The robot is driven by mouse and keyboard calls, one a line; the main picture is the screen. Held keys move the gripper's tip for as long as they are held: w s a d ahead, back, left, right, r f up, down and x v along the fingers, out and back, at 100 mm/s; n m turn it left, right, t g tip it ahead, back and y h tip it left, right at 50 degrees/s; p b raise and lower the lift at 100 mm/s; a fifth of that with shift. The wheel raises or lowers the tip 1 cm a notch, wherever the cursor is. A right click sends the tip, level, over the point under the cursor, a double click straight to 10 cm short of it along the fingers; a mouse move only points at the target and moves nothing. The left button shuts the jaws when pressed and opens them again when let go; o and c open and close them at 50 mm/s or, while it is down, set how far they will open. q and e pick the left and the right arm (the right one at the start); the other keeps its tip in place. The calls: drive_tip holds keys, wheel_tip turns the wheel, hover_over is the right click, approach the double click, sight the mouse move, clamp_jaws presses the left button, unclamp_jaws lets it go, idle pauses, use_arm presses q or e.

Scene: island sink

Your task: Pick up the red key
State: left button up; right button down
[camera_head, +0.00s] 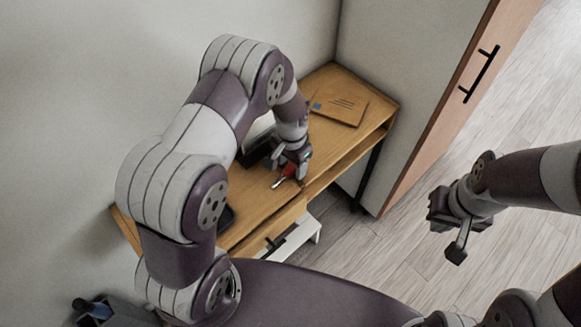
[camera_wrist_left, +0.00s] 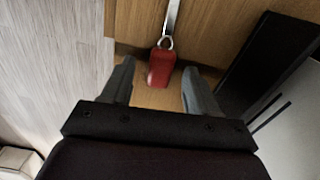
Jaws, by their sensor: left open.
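The red key (camera_head: 289,170) lies on the wooden desk, with its silver shaft pointing to the lower left in the head view. In the left wrist view the red key (camera_wrist_left: 161,68) shows its red head between the two fingers, with a metal ring and shaft running up and away. My left gripper (camera_head: 291,172) is low over the desk at the key. The left wrist view shows its fingers (camera_wrist_left: 158,85) open, one on each side of the red head with a gap on both sides. My right gripper (camera_head: 455,228) hangs over the floor, away from the desk; its jaw opening is unclear.
The wooden desk (camera_head: 262,205) has an edge close to the key. An envelope (camera_head: 338,108) lies at its far end. A dark-framed object (camera_wrist_left: 262,60) stands beside the key. A white stool or box (camera_head: 303,238) is under the desk. A wooden door (camera_head: 440,110) is to the right.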

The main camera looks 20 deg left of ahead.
use_arm(q)
drive_tip(key=shift+w+f, duration=0.1)
drive_tip(key=shift+f, duration=0.05)
clamp_jaws()
